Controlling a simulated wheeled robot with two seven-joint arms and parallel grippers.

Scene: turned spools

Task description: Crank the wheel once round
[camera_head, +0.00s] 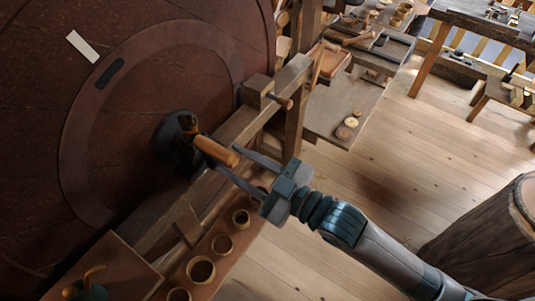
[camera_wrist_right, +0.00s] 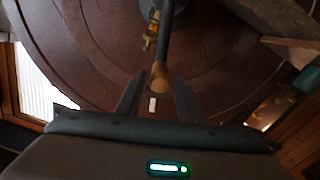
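The big dark red wheel (camera_head: 110,130) fills the left of the head view, with a white mark (camera_head: 82,46) and a dark mark (camera_head: 110,73) on its face. At its middle is a dark hub (camera_head: 172,138). An orange-brown wooden crank handle (camera_head: 212,150) sticks out from the hub towards my right gripper (camera_head: 228,160). That gripper is open, its two fingers pointing at the handle and its tips on either side of the handle's free end. In the right wrist view the handle's end (camera_wrist_right: 159,76) shows between the fingertips (camera_wrist_right: 156,82), with gaps beside it. My left gripper is not in view.
A wooden beam (camera_head: 240,125) with a block and peg runs close beside the hub. Below it lies a board with several round cups (camera_head: 222,245). A stump (camera_head: 490,240) stands at the right. Benches with tools stand at the back. The floor between is clear.

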